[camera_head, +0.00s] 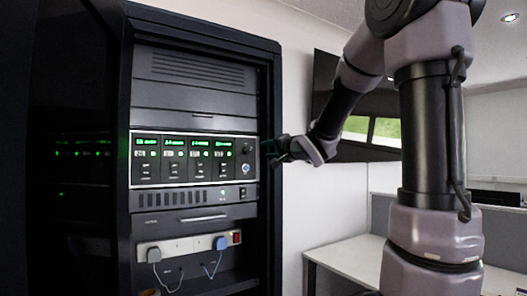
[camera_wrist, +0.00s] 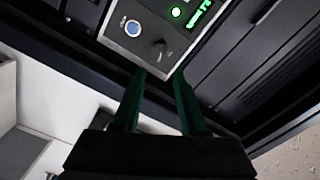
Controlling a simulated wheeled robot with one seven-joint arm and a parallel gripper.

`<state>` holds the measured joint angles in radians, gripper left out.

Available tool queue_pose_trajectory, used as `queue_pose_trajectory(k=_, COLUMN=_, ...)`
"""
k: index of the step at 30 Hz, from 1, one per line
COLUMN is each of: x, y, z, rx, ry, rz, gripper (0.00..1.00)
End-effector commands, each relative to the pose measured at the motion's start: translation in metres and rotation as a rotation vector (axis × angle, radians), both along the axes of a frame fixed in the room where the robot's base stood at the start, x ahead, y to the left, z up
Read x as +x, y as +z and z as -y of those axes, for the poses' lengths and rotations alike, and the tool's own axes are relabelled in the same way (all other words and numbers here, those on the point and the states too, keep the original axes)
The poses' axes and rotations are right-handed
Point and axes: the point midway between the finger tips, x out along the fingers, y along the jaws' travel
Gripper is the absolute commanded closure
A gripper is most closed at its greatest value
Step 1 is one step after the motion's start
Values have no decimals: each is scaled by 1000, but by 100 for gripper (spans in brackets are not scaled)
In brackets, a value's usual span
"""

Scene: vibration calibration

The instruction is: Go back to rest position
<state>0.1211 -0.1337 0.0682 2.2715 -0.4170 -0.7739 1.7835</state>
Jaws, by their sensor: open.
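My gripper (camera_head: 272,152) is at the right edge of the rack's lit control panel (camera_head: 197,188) in the head view. In the wrist view, my gripper (camera_wrist: 163,80) shows two dark green fingers, apart, with nothing between them. A round blue button (camera_wrist: 132,28) sits beside the switch. I cannot tell whether a fingertip touches the panel. My arm reaches in from the right, bent at the elbow.
The black rack cabinet (camera_head: 270,75) stands at left. Below the panel is a power strip (camera_head: 187,247) with plugs and cables. A white desk (camera_head: 345,254) stands at right, and a dark-framed screen (camera_head: 322,75) is on the wall behind my arm.

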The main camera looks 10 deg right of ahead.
Motion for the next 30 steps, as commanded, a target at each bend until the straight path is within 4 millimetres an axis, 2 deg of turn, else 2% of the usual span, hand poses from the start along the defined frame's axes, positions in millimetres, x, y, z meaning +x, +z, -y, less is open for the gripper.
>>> queue_pose_trajectory(k=13, x=-1, y=0, z=0, rx=-2, ry=-2, rz=-1, gripper=57)
queue_pose_trajectory(k=17, x=-9, y=0, z=10, rx=-46, ry=-56, rz=-19, gripper=57)
queue_pose_trajectory(k=20, x=-27, y=-3, z=29, rx=-136, ry=-150, rz=-71, gripper=57)
queue_pose_trajectory(k=23, x=-60, y=-16, z=50, rx=-256, ry=-242, rz=-177, gripper=57)
queue_pose_trajectory(k=27, x=-122, y=-48, z=66, rx=-414, ry=-274, rz=-380, gripper=57)
queue_pose_trajectory(k=30, x=-171, y=-73, z=63, rx=-505, ry=-211, rz=-525, gripper=57)
